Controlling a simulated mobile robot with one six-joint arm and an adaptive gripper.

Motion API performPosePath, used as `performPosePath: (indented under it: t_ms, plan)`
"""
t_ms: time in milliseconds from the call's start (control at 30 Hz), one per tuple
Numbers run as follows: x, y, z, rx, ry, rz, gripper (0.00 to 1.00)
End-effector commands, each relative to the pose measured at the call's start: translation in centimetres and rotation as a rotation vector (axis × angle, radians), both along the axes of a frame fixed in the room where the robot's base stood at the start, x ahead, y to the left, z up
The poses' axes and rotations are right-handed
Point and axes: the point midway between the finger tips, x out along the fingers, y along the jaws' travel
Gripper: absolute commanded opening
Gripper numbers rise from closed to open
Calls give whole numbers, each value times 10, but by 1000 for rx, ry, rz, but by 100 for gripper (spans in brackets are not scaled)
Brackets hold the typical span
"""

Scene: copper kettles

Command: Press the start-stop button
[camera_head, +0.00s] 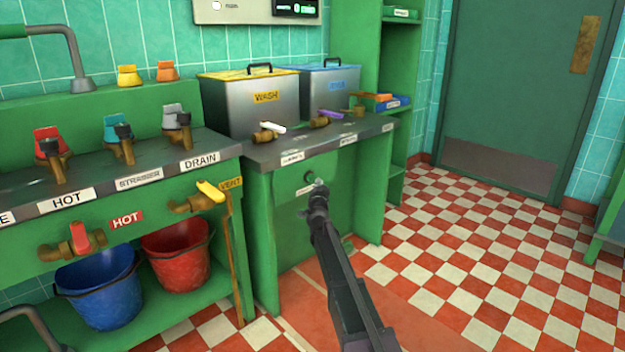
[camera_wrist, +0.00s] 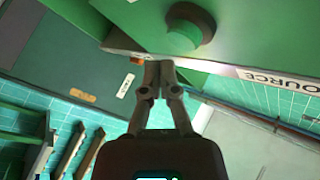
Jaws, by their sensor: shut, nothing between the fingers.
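A round green button (camera_head: 308,177) in a dark ring sits on the green front panel under the wash counter. A small white label (camera_head: 305,188) lies just below it, too small to read. In the wrist view the green button (camera_wrist: 186,37) in its brown ring shows near the top, just beyond and to the right of the fingertips. My gripper (camera_head: 318,187) is shut and empty, in front of the panel and slightly below right of the button in the head view. In the wrist view the closed fingertips (camera_wrist: 160,66) appear apart from the button; the exact gap is unclear.
The counter edge (camera_head: 330,146) with taps overhangs the panel. WASH (camera_head: 250,105) and blue-lidded (camera_head: 330,88) bins stand on it. A wall panel (camera_head: 255,10) carries a white round button. Left are a tap bench and blue (camera_head: 100,290) and red (camera_head: 178,258) buckets. Right floor is clear.

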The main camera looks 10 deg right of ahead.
Motion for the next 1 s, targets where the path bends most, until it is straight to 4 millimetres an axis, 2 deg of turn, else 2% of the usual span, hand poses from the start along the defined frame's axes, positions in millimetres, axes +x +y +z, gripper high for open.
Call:
performPosePath:
  t_ms: [700,1000]
  plan:
    - [-41,-29,0,0,0,0,0]
    - [-46,-33,0,0,0,0,0]
